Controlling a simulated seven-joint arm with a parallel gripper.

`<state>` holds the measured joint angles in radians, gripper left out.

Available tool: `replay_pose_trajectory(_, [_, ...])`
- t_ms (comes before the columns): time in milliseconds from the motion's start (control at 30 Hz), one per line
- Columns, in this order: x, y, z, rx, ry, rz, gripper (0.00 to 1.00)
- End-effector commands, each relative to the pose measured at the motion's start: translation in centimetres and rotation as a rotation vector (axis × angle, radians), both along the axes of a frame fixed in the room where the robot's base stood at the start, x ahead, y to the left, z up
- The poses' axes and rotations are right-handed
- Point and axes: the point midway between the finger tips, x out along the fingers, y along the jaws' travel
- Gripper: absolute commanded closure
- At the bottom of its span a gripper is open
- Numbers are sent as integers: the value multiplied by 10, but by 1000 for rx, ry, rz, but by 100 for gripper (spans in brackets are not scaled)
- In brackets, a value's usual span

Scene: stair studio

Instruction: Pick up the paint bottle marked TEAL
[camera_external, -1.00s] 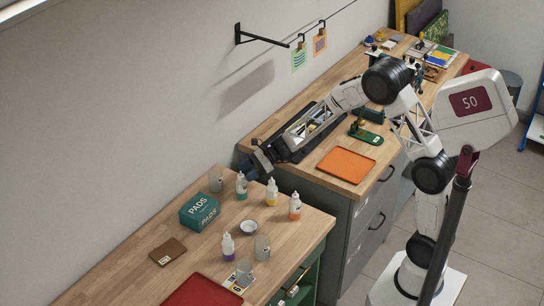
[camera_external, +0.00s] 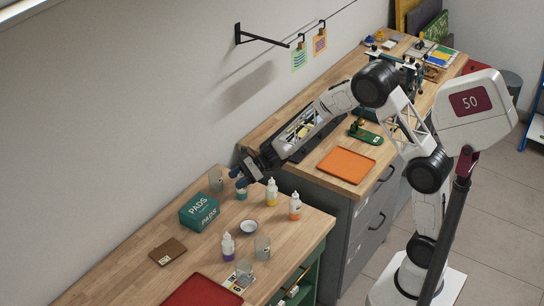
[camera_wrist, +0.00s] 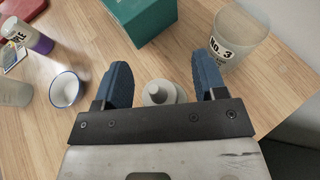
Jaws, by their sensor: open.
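The bottle with a teal band (camera_external: 241,195) stands upright on the near wooden bench; its top is hidden behind my gripper in the outside view. In the wrist view its pale cap and shoulders (camera_wrist: 158,94) show from above, and its label cannot be read. My gripper (camera_external: 240,177) is open above it, with the blue fingers (camera_wrist: 162,84) on either side of the cap. Other bottles stand nearby: yellow (camera_external: 271,194), orange (camera_external: 294,207) and purple (camera_external: 228,247), the last also in the wrist view (camera_wrist: 42,43).
A frosted cup marked No. 3 (camera_wrist: 233,42) stands close beside one finger, also in the outside view (camera_external: 216,181). A teal PADS box (camera_external: 199,213) is near the bottle.

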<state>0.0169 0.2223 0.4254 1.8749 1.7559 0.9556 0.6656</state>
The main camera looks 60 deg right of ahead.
Motion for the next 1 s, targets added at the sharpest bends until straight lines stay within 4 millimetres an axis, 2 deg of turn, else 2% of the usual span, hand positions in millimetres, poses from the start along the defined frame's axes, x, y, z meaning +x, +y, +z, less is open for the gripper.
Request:
replay_pose_trajectory(233, [0, 0, 0, 0, 0, 0, 37])
replay_pose_trajectory(633, [0, 0, 0, 0, 0, 0, 98])
replay_pose_trajectory(1000, [-1, 0, -1, -1, 3, -1, 100])
